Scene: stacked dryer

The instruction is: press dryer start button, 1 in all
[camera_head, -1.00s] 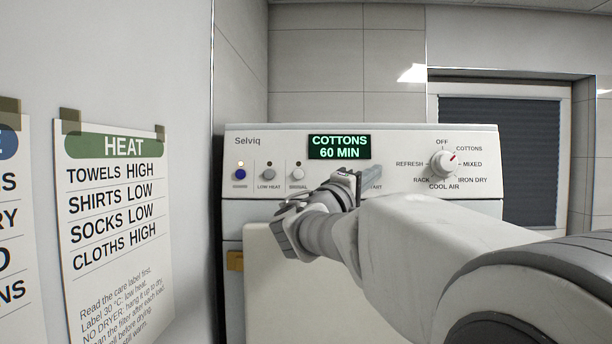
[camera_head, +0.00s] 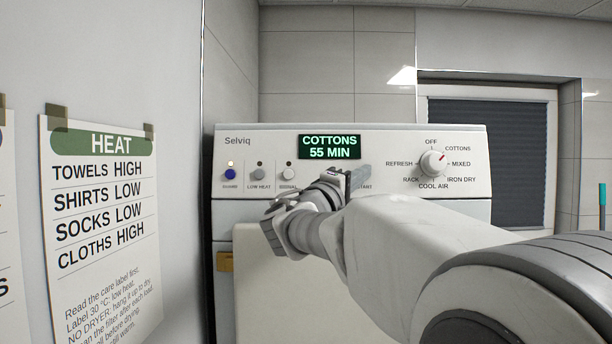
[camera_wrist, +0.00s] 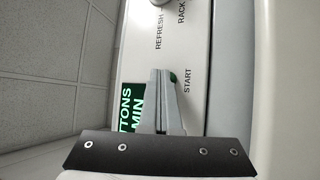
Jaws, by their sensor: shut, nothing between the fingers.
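The dryer's white control panel (camera_head: 395,143) fills the middle of the head view. Its display (camera_head: 330,147) reads COTTONS 55 MIN and also shows in the wrist view (camera_wrist: 137,108). The START label (camera_head: 363,187) sits right of my gripper (camera_head: 359,177) and also shows in the wrist view (camera_wrist: 188,80). My gripper (camera_wrist: 160,76) is shut and empty, its fingertips at the panel beside the label. A green edge, apparently the start button (camera_wrist: 173,77), peeks out beside the tips; the rest is hidden. I cannot tell whether the tips touch it.
The program dial (camera_head: 433,163) is to the right, its mark toward COTTONS. Several small buttons, one blue (camera_head: 230,174), are at the panel's left; the light above the blue one is lit. A HEAT notice (camera_head: 104,200) hangs on the left wall.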

